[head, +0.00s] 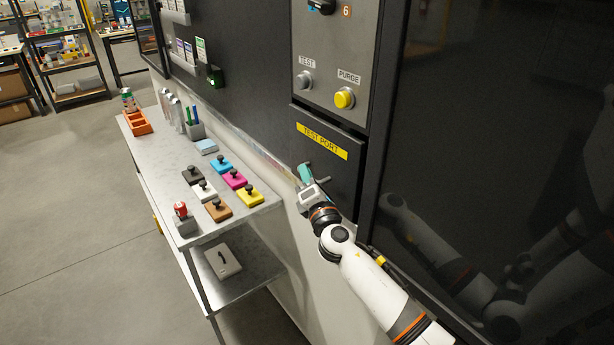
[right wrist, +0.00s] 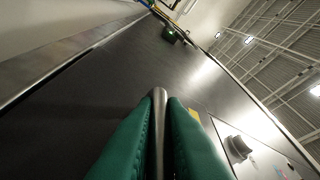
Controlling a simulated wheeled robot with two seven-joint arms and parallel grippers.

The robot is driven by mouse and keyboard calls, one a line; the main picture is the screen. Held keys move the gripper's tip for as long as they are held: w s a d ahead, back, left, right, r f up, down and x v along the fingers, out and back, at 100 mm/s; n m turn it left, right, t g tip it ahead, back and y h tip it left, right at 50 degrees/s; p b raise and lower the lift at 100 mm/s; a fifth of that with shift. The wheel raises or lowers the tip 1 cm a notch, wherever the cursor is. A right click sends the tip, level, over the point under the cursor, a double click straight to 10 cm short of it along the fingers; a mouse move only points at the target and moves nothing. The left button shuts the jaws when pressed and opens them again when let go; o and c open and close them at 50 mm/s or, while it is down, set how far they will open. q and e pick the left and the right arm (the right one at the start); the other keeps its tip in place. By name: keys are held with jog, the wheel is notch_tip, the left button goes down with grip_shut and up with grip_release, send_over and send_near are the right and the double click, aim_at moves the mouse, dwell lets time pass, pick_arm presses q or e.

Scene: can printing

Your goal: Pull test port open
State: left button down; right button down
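The test port (head: 340,176) is a dark panel in the machine front, with a yellow TEST PORT label (head: 322,140) near its top. It looks closed or nearly so in the head view. Its metal bar handle (head: 322,182) is partly hidden by my right gripper (head: 305,174), which has teal fingers. In the right wrist view the handle (right wrist: 158,125) runs between the two green fingers of the right gripper (right wrist: 160,108), which press close on both sides of it. My left gripper is in neither view.
Above the port are a TEST button (head: 304,81) and a yellow PURGE button (head: 344,98). A metal table (head: 160,150) with coloured stamp blocks, a red-topped item and an orange tray (head: 137,122) stands left of the machine. Open floor lies further left.

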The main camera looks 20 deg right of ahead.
jog(key=shift+a, duration=0.2)
jog(key=s+a+b, duration=0.1)
jog(key=s+a, duration=0.2)
jog(key=a, duration=0.5)
jog(key=s+a+b, duration=0.1)
jog(key=s+a, duration=0.2)
jog(key=a, duration=0.5)
jog(key=shift+a, duration=0.35)
jog(key=shift+s+f, duration=0.1)
jog(key=c, duration=1.5)
grip_release()
jog(key=shift+s, duration=0.1)
jog(key=b+v, duration=0.3)
jog(key=v, duration=0.8)
jog(key=shift+s, duration=0.4)
